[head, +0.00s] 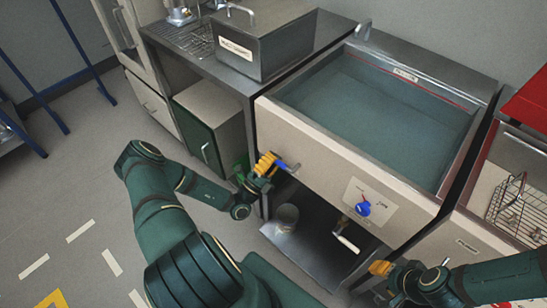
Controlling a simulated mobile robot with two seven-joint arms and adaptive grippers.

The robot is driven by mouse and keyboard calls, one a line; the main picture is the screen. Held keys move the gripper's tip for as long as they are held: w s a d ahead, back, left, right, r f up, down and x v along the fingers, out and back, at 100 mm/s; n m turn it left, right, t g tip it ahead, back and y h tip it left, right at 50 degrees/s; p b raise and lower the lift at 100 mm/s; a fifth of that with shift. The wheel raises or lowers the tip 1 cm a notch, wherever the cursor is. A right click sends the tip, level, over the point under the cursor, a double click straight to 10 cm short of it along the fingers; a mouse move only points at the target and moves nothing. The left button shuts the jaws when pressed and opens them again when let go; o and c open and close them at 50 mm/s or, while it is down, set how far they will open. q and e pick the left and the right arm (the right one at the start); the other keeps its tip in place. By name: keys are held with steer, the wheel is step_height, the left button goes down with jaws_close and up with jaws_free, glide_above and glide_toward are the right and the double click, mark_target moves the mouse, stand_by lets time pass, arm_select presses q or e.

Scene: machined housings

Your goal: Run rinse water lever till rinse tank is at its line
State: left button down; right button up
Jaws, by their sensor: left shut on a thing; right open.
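The rinse tank (385,108) is a large steel basin with a pale front panel, holding blue-grey water. A red line (440,94) with a small label runs along its inner back wall; the water surface lies close below it, the exact gap too small to tell. My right gripper (381,268) is open and empty, low in front of the panel's right part.
A blue knob (363,208) sits on a white plate on the panel. A white-handled valve (346,242) and a bucket (287,214) are below the tank. A lidded steel tank (262,42) stands left; a wire basket (515,208) is at right.

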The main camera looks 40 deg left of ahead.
arm_select(q)
steer(key=shift+f+n, duration=0.15)
steer(key=shift+n, duration=0.15)
steer(key=c, duration=0.9)
jaws_free()
steer(key=v, duration=1.2)
